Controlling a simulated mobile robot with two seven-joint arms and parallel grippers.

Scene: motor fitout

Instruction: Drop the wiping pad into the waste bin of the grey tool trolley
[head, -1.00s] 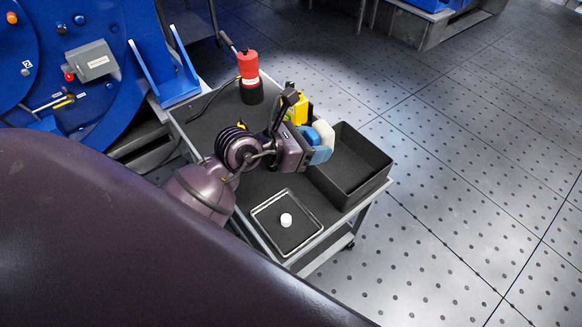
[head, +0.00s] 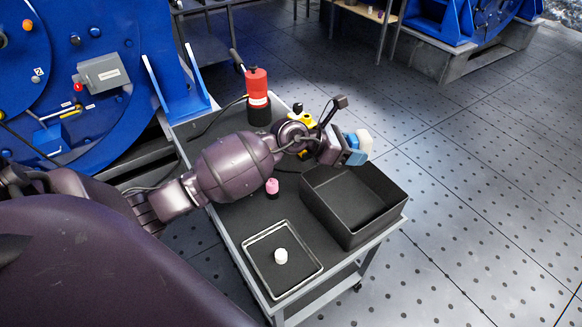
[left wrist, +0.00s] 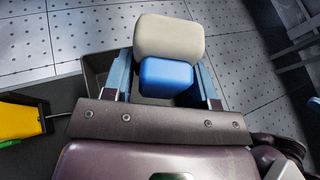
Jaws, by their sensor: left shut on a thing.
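The wiping pad, a cream block (head: 366,143) with a blue block against it, is between the blue fingers of my left gripper (head: 354,150). In the left wrist view the cream part (left wrist: 168,36) sits beyond the blue part (left wrist: 165,76), with a finger on each side. The waste bin (head: 345,226) is a black open box at the right end of the grey tool trolley (head: 235,218). My gripper and the pad are above the bin's far edge in the head view. Part of the dark bin (left wrist: 98,68) shows behind the left finger. My right gripper is not in view.
A red bottle (head: 257,88), a yellow object (head: 303,121) and a small pink-topped item (head: 272,187) stand on the trolley. A shallow tray (head: 297,284) holds a white round piece (head: 281,256). Blue machinery (head: 110,60) stands at the left. Open floor lies to the right.

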